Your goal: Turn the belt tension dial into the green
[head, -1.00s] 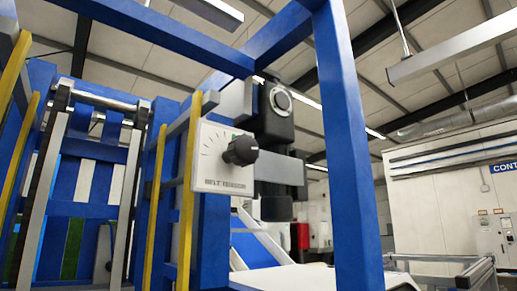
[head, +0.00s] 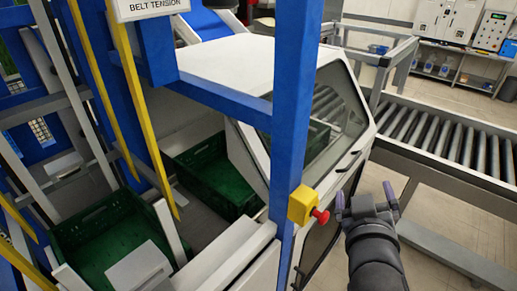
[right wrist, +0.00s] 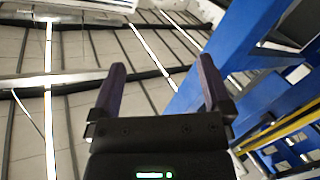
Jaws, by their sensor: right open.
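The belt tension panel (head: 152,6) shows only as its lower edge with the words BELT TENSION, at the top left of the head view. Its dial and green zone are out of the picture. My right gripper (head: 366,197) is at the lower right of the head view, well below and to the right of the panel, beyond the blue post. Its two purple fingers stand apart with nothing between them. My left gripper is not in view.
A blue post (head: 293,120) stands between the panel and my right gripper. A yellow box (head: 301,206) with a red button (head: 321,215) is on it, close to the gripper. Green crates (head: 192,163) sit inside the frame. A roller conveyor (head: 452,143) runs at right.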

